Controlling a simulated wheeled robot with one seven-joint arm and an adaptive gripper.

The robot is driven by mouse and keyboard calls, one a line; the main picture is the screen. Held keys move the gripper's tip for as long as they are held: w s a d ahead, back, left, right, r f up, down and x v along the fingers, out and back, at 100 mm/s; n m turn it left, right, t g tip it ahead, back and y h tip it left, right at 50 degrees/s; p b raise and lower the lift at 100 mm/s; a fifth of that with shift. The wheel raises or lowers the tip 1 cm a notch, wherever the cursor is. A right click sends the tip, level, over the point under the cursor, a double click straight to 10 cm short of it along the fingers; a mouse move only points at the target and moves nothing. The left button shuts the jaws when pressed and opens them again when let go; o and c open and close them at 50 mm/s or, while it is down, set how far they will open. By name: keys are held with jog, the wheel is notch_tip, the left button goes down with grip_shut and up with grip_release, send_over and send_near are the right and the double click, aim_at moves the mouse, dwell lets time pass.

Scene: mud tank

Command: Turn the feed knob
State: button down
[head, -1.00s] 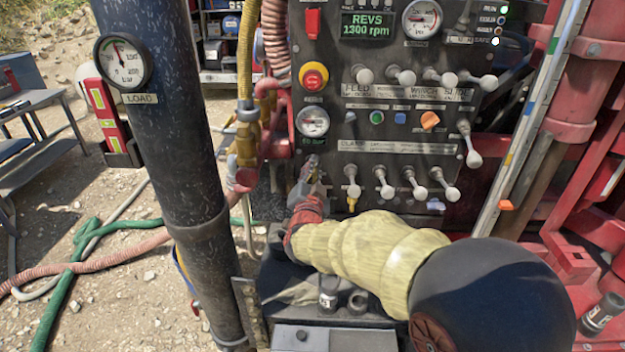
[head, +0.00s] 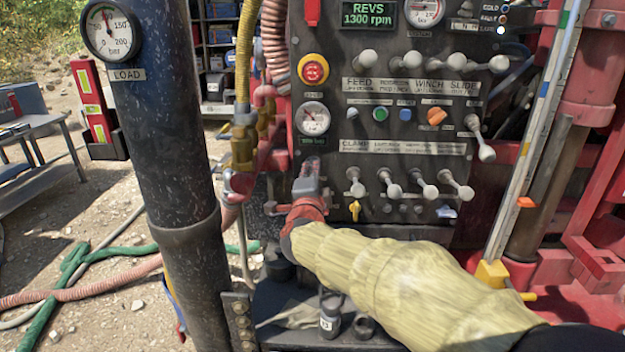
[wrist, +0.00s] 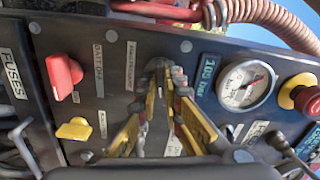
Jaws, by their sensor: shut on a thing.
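My gripper (head: 308,178) is at the lower left of the dark control panel (head: 385,130), just below the small round gauge and its green display. In the wrist view my gripper (wrist: 164,80) has its yellow and grey fingers closed together against the panel. They are shut on a small dark knob, taken as the feed knob. The fingers hide most of it, so its pointer and angle cannot be seen. A FEED label (head: 361,84) is higher on the panel, under the top row of levers.
A yellow knob (wrist: 75,130) and a red knob (wrist: 63,75) stand beside my fingers. The gauge (wrist: 245,85), its "105 bar" display (wrist: 207,73) and a red stop button (wrist: 302,95) are on the other side. White-tipped levers (head: 390,188) stick out nearby. A black post (head: 165,130) stands left.

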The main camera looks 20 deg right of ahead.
dwell(0.4)
jog(key=c, duration=2)
grip_release()
jog(key=shift+m, duration=0.3)
jog(key=shift+o, duration=0.4)
jog(key=shift+s, duration=0.1)
jog(key=v, duration=1.1)
jog(key=shift+s, duration=0.35)
jog(key=shift+a, duration=0.15)
